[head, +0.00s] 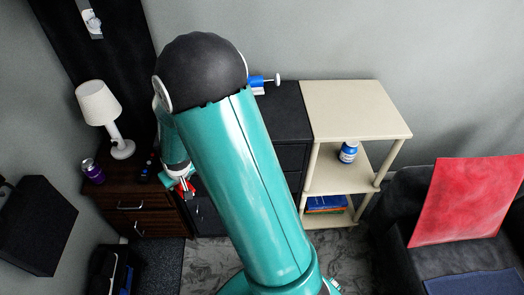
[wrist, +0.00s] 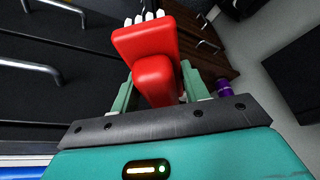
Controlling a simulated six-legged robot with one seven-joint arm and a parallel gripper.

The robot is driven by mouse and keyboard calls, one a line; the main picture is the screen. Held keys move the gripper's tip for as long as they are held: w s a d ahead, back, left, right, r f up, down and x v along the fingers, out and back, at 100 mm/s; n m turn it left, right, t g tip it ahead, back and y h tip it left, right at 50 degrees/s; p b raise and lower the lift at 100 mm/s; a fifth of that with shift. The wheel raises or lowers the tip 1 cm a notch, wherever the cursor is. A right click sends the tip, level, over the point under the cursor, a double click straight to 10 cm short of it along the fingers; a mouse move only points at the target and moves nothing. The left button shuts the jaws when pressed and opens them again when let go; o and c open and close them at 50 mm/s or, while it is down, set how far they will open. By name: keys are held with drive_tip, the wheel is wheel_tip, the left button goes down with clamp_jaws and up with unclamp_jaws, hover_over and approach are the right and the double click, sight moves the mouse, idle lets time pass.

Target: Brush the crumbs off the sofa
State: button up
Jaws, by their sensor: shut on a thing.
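My gripper (wrist: 158,85) is shut on a red brush (wrist: 147,42) with white bristles pointing away from the palm. In the head view my gripper (head: 180,186) is small and low, in front of the drawers, with a bit of red between its fingers. The dark grey sofa (head: 398,240) is at the right edge of the head view, only partly in frame, well apart from my gripper. A red cushion (head: 465,200) and a folded blue cloth (head: 475,283) are on it. I can make out no crumbs.
A brown cabinet (head: 125,205) at the left bears a white lamp (head: 102,110) and a purple can (head: 93,171). A black drawer unit (head: 285,110) and a cream shelf (head: 355,100) with a blue-and-white jar (head: 348,151) stand along the wall. Patterned floor (head: 345,260) lies before the shelf.

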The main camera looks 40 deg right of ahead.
drive_tip(key=w+a+r, duration=0.2)
drive_tip(key=w+a, duration=0.1)
drive_tip(key=a, duration=0.1)
drive_tip(key=shift+w+a+n, duration=0.3)
drive_tip(key=shift+w+a, duration=0.05)
drive_tip(key=shift+w, duration=0.05)
drive_tip(key=shift+w+r, duration=0.15)
drive_tip(key=shift+r, duration=0.1)
